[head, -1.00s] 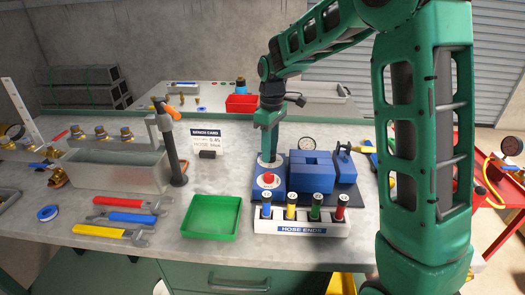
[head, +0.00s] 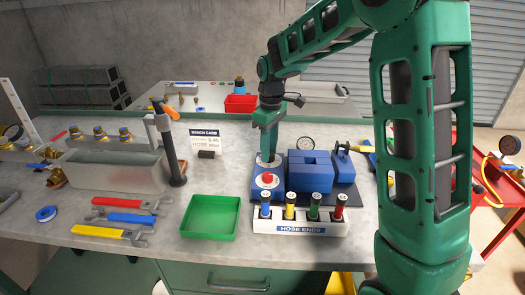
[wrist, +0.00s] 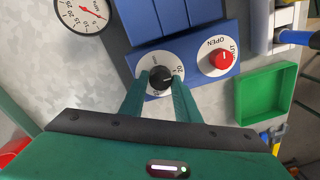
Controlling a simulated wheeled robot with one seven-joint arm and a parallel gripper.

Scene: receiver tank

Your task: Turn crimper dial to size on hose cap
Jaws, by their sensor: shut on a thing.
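The blue crimper (head: 312,172) stands on the bench, right of my arm's end. Its black dial knob (wrist: 160,79) sits on a white numbered disc (wrist: 148,66). My gripper (wrist: 160,84) is shut on this knob, one finger on each side. A pale mark on the knob points right, near a number that looks like 20; other numbers are partly hidden by the fingers. The hose ends rack (head: 300,228) stands in front of the crimper and holds blue (head: 265,198), yellow (head: 290,198), green (head: 315,199) and red (head: 340,199) capped ends. Any size marking on the caps is too small to read.
A red knob (wrist: 222,59) marked OPEN sits beside the dial. A green tray (head: 211,216) and several wrenches (head: 125,217) lie to the left. A bench card (head: 205,137) stands behind. A round gauge (wrist: 82,12) lies near the crimper.

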